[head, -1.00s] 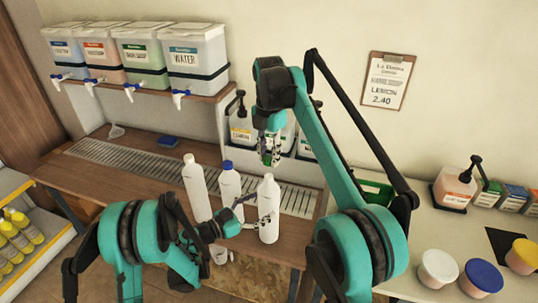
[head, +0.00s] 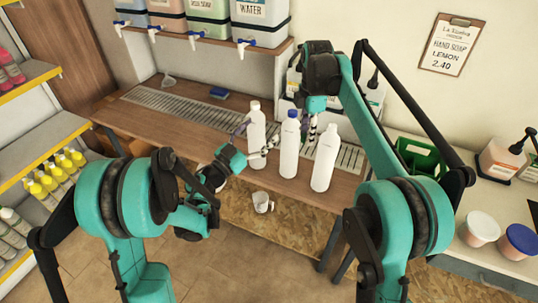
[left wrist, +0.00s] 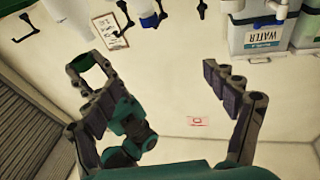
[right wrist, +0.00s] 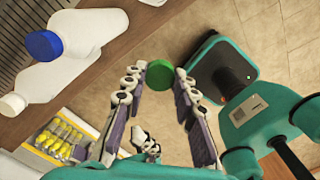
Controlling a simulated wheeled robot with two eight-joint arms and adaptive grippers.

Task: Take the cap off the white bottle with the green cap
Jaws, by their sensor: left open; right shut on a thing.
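Three white bottles stand on the wooden counter (head: 180,142). The right bottle (head: 325,160) has a bare white neck with no cap. The middle bottle (head: 288,150) has a blue cap, and the left bottle (head: 255,125) has a whitish cap. My right gripper (head: 313,128) is by the bottles' tops, partly hidden in the head view. In the right wrist view it is shut on the green cap (right wrist: 160,74), held at its fingertips. My left gripper (head: 268,148) is open and empty near the left and middle bottles. Its spread fingers (left wrist: 165,80) show in the left wrist view.
A metal drain grate (head: 180,112) runs along the counter behind the bottles. Drums with taps (head: 262,20) sit on the shelf above. A white cup (head: 262,203) is below the bottles.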

